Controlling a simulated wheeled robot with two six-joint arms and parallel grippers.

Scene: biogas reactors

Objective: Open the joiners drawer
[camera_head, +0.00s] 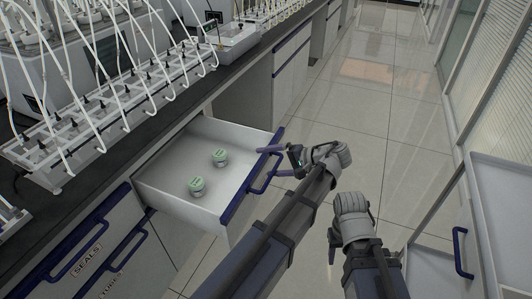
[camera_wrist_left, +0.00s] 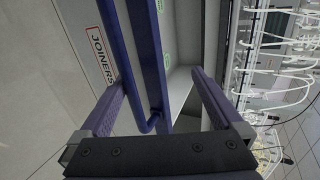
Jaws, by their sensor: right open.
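The joiners drawer (camera_head: 190,178) is pulled out from the bench in the head view. It has white walls and a blue-edged front with a blue handle (camera_head: 264,172). The left wrist view shows the JOINERS label (camera_wrist_left: 102,58) and the blue handle bar (camera_wrist_left: 121,45). My left gripper (camera_head: 270,162) is at the drawer front by the handle. Its fingers (camera_wrist_left: 165,85) are apart, with the bar and the front's edge seen between them; contact is unclear. My right gripper (camera_head: 332,243) is right of the drawer, away from it, mostly hidden.
A closed drawer labelled SEALS (camera_head: 88,262) is at the lower left. The bench top holds a rack with many white tubes (camera_head: 110,110). A white cabinet with a blue handle (camera_head: 461,252) stands at the right. The tiled floor (camera_head: 385,90) between is clear.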

